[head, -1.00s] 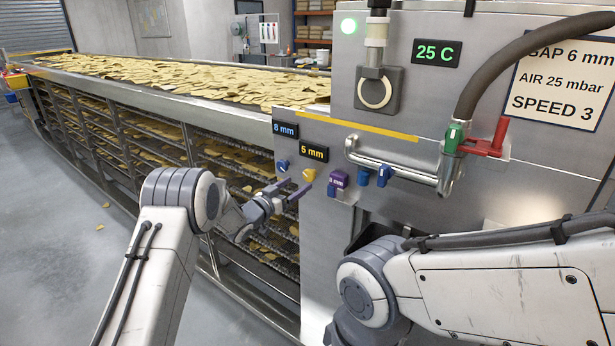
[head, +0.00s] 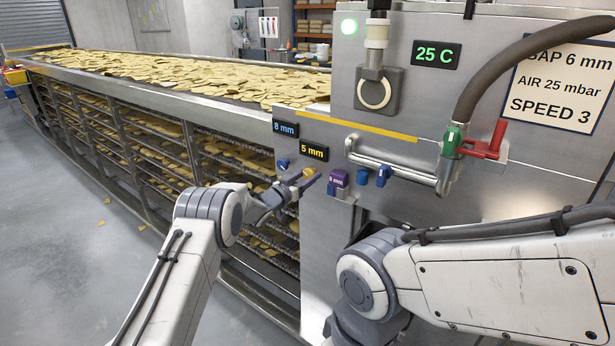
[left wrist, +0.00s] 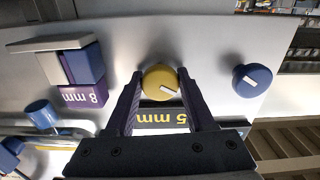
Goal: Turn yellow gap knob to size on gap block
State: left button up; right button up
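The yellow knob (head: 309,172) is on the steel front panel below the yellow "5 mm" display (head: 314,152). In the left wrist view the yellow knob (left wrist: 158,78) has a white pointer line, tilted. My left gripper (head: 304,184) is at this knob. In the left wrist view its two dark fingers (left wrist: 160,84) are apart, one on each side of the knob; whether they touch it I cannot tell. The purple gap block (head: 338,178) sits right of the knob; its label reads "8 mm" in the left wrist view (left wrist: 84,96). My right gripper is out of view.
A blue knob (head: 283,163) is left of the yellow one, under a blue "8 mm" display (head: 285,128). More blue knobs (head: 383,174) and a pipe (head: 390,168) are to the right. A sign (head: 556,82) reads "GAP 6 mm", its first letter partly covered by a hose (head: 490,70).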

pick_arm(q)
grip_shut()
jog(key=shift+f+m+b, duration=0.15)
jog(key=shift+m+b, duration=0.25)
jog(key=shift+b, duration=0.35)
jog(key=m+b, duration=1.3)
jog(key=b, duration=0.2)
jog(key=shift+a, duration=0.1)
jog(key=shift+m+b, duration=0.8)
jog(key=shift+b, duration=0.25)
jog(key=m+b, duration=0.3)
jog(key=m, duration=0.1)
jog(key=shift+m, duration=0.3)
jog(key=m+b, duration=0.4)
jog(key=m, duration=0.1)
jog(key=m+b, duration=0.3)
jog(key=m, duration=0.3)
jog(key=m+b, duration=0.1)
jog(key=m, duration=0.1)
jog(key=m+b, duration=0.1)
jog(key=m, duration=0.1)
jog(key=shift+r+m, duration=0.2)
jog(key=shift+m, duration=0.1)
